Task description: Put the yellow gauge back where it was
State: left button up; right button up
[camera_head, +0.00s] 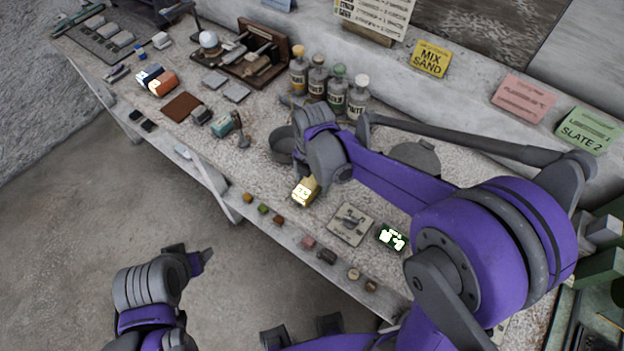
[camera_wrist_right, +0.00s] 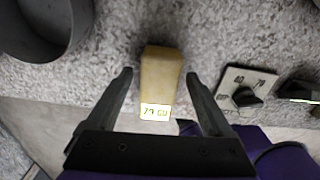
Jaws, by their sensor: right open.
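The yellow gauge (camera_head: 305,191), a small block with a lit display, is at the front part of the speckled bench. In the right wrist view the gauge (camera_wrist_right: 161,75) lies between the two fingers of my right gripper (camera_wrist_right: 160,76), with a visible gap on each side. My right gripper (camera_head: 318,180) is open and hides part of the gauge in the head view. My left gripper (camera_head: 190,258) is low at the left, over the floor and away from the bench; its jaw opening is unclear.
A grey bowl (camera_head: 282,146) stands behind the gauge. A square plate with a dial (camera_head: 350,223) and a dark device with a green-lit display (camera_head: 391,237) lie to its right. Several small coloured blocks line the front edge. Several labelled bottles (camera_head: 337,90) stand at the back.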

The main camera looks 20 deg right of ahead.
aim_at(312, 180)
notch_tip(312, 180, up, 11)
jog(key=shift+s+d+f+m+t+p, duration=0.15)
jog(key=shift+s+d+f+m+t, duration=0.65)
jog(key=shift+s+m, duration=2.55)
jog(key=shift+s+d+f+m+t+p, duration=0.15)
jog(key=shift+s+d+f+m+t, duration=0.7)
jog(key=shift+m, duration=4.55)
jog(key=shift+s+d+f+m+t+p, duration=0.25)
jog(key=shift+s+d+m+t, duration=1)
jog(key=shift+s+m, duration=2.25)
jog(key=shift+w+f+m, duration=0.1)
jog(key=shift+w+m, duration=0.75)
